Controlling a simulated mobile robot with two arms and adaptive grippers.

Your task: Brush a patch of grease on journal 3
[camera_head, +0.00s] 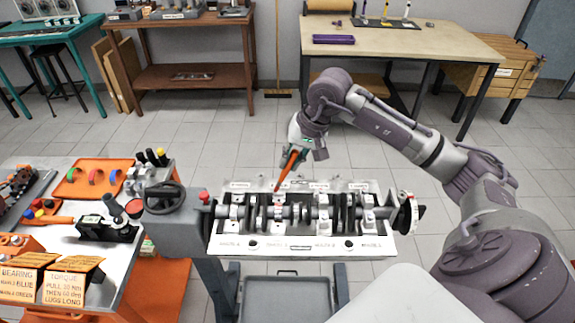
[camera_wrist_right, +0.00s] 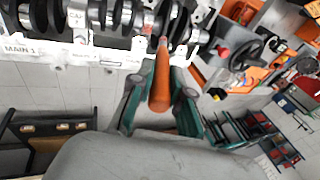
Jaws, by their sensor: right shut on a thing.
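The crankshaft (camera_head: 300,214) lies across a white engine block (camera_head: 300,246) on a stand in the head view. It also shows along the top left of the wrist view (camera_wrist_right: 120,15). My right gripper (camera_head: 291,156) is shut on the orange handle of a brush (camera_head: 285,172), above the block's far edge. The brush (camera_wrist_right: 161,78) points down at the crankshaft. Its tip is at or just above a journal left of the middle; I cannot tell if it touches. Which journal this is cannot be read clearly. My left gripper is not in view.
A cart (camera_head: 115,265) with an orange tray (camera_head: 88,178), tools and orange signs stands left of the block. A grey stand head (camera_head: 172,222) adjoins the block's left end. Workbenches stand along the back wall. The tiled floor behind the block is clear.

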